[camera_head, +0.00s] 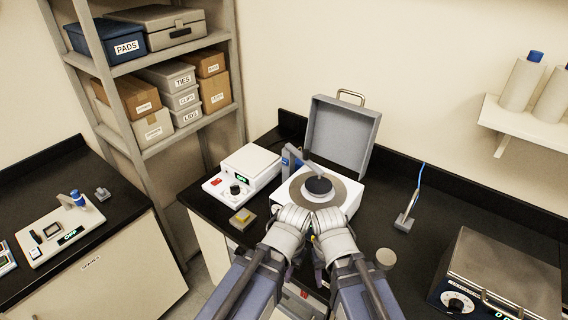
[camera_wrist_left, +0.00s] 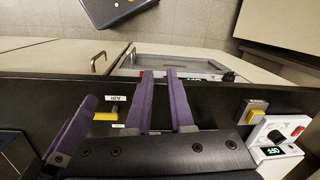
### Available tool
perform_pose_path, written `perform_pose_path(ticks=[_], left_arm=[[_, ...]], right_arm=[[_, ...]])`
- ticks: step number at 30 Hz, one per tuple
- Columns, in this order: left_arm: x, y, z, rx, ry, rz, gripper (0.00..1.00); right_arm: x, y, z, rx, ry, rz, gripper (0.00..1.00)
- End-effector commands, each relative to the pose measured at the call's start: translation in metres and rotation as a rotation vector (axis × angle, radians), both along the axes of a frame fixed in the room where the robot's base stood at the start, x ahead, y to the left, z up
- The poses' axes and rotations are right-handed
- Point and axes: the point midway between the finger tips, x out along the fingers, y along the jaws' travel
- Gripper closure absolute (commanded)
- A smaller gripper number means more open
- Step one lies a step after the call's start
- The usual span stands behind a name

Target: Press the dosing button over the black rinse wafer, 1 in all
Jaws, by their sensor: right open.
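A dark round wafer (camera_head: 318,188) sits on the round plate of the white instrument (camera_head: 341,212) in the head view. A blue-grey arm (camera_head: 290,158) reaches over it from the left. I cannot tell for sure which part is the dosing button. A yellow button on a small grey block (camera_head: 242,217) stands left of the instrument; it also shows in the left wrist view (camera_wrist_left: 254,108). My left gripper (camera_wrist_left: 161,75) is open and empty, purple fingers slightly apart. My right gripper (camera_head: 318,268) is open in front of the instrument; the wrists mostly hide its fingers.
The instrument's grey lid (camera_head: 341,132) stands open behind the wafer. A white control box (camera_head: 243,168) is at left. A small stand with a blue cable (camera_head: 404,221) and a hotplate (camera_head: 503,275) are at right. Bare black counter lies between them.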

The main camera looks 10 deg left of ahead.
Motion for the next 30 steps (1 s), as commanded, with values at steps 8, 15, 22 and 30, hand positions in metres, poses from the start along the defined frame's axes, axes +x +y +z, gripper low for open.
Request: perform_pose_path(ticks=[8,15,22,30], left_arm=[[0.0,0.0,0.0,0.0,0.0,0.0,1.0],[0.0,0.0,0.0,0.0,0.0,0.0,1.0],[0.0,0.0,0.0,0.0,0.0,0.0,1.0],[0.0,0.0,0.0,0.0,0.0,0.0,1.0]], right_arm=[[0.0,0.0,0.0,0.0,0.0,0.0,0.5],[0.0,0.0,0.0,0.0,0.0,0.0,0.5],[0.0,0.0,0.0,0.0,0.0,0.0,0.5],[0.0,0.0,0.0,0.0,0.0,0.0,0.5]])
